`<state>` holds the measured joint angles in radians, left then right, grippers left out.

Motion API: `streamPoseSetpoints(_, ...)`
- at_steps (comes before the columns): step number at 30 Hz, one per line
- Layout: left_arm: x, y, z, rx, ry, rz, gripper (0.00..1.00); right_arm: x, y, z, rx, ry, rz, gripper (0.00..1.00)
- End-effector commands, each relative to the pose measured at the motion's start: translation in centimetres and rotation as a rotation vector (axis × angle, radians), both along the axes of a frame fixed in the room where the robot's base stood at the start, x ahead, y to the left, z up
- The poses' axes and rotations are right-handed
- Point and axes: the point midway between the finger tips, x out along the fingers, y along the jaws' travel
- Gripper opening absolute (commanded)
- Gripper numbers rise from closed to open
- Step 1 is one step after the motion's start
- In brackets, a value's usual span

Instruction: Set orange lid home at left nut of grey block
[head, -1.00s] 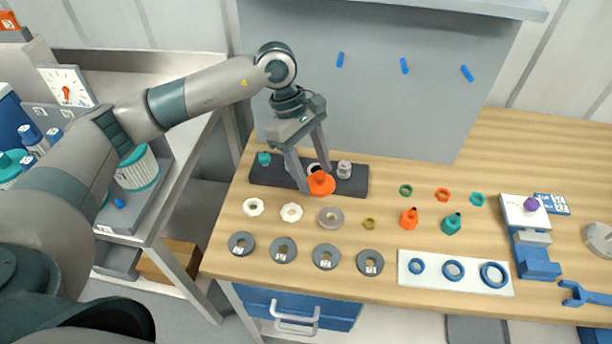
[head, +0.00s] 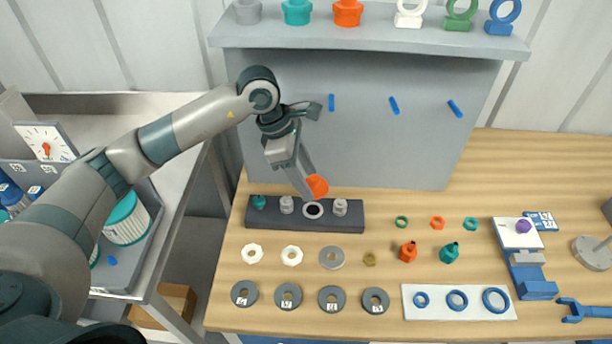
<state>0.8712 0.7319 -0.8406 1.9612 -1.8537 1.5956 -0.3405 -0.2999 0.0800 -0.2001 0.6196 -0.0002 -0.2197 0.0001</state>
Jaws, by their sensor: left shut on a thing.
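The orange lid (head: 317,186) is held at the fingertips of my left gripper (head: 307,184), tilted, its round face towards the camera. The gripper is shut on it and hangs just above and behind the dark grey block (head: 275,219), apart from it. No orange piece sits on the block. My right gripper is not in view.
White nuts (head: 292,255), a grey washer (head: 332,257) and several dark labelled rings (head: 288,297) lie in front of the block. Orange and teal bottles (head: 408,252) stand to the right. A grey panel (head: 400,140) rises behind, with a shelf (head: 380,38) above.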

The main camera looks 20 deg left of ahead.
Motion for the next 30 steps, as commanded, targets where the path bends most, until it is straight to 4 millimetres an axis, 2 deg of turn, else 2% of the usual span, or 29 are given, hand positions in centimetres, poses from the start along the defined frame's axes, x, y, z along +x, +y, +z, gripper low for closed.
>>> streamPoseSetpoints(11, 0.0, 0.0, -1.1, 0.0, 0.001, -0.001, 0.07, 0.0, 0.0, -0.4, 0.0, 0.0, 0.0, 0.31)
streamPoseSetpoints(30, 0.0, 0.0, -4.2, 0.0, 0.001, -0.001, 0.07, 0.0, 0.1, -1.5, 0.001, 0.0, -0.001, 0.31)
